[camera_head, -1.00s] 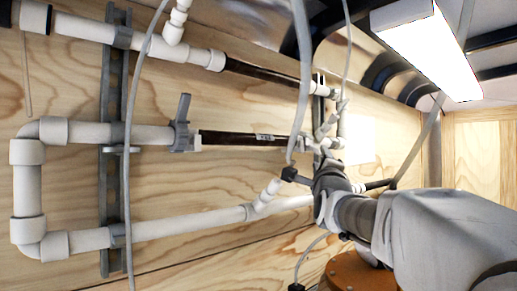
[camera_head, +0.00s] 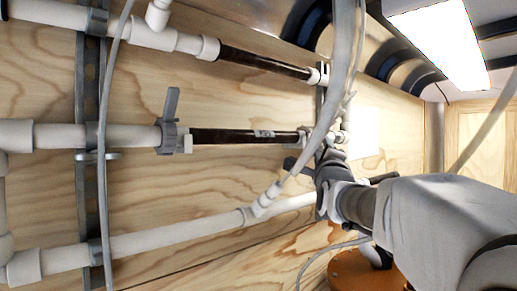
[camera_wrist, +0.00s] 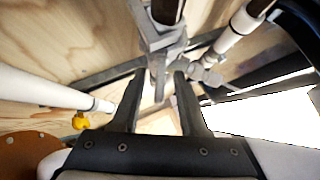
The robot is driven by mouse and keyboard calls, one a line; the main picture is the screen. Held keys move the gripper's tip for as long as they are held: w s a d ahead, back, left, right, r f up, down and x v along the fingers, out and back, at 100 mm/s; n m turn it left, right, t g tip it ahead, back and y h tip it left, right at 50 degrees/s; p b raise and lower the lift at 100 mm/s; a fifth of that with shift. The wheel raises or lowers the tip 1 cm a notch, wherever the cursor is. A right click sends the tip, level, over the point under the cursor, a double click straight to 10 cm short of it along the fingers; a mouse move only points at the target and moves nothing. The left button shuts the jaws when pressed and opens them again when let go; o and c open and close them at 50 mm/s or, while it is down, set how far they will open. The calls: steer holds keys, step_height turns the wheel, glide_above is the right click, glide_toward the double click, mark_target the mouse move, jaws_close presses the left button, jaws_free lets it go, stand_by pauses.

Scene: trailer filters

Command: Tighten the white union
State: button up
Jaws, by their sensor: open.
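The middle pipe run holds a dark filter tube (camera_head: 235,136), with a grey valve with an upright handle (camera_head: 172,125) at its left end. A pale fitting at its right end (camera_head: 303,138), seemingly the white union, is partly hidden by a hose and my gripper. My gripper (camera_head: 310,162) is close to this fitting. In the wrist view, my gripper (camera_wrist: 160,76) is open, its two dark fingers apart. The pale fitting (camera_wrist: 155,40) shows just beyond the fingertips, below the dark tube (camera_wrist: 167,10). I cannot tell whether the fingers touch it.
A white lower pipe (camera_head: 165,238) and an upper dark tube (camera_head: 262,63) run along the plywood wall (camera_head: 250,175). A grey hose (camera_head: 335,95) hangs in front of the fitting. An orange round base (camera_head: 362,273) is at the lower right.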

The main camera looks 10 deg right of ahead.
jaws_close()
steer(key=shift+r, duration=0.1)
stand_by(1.2)
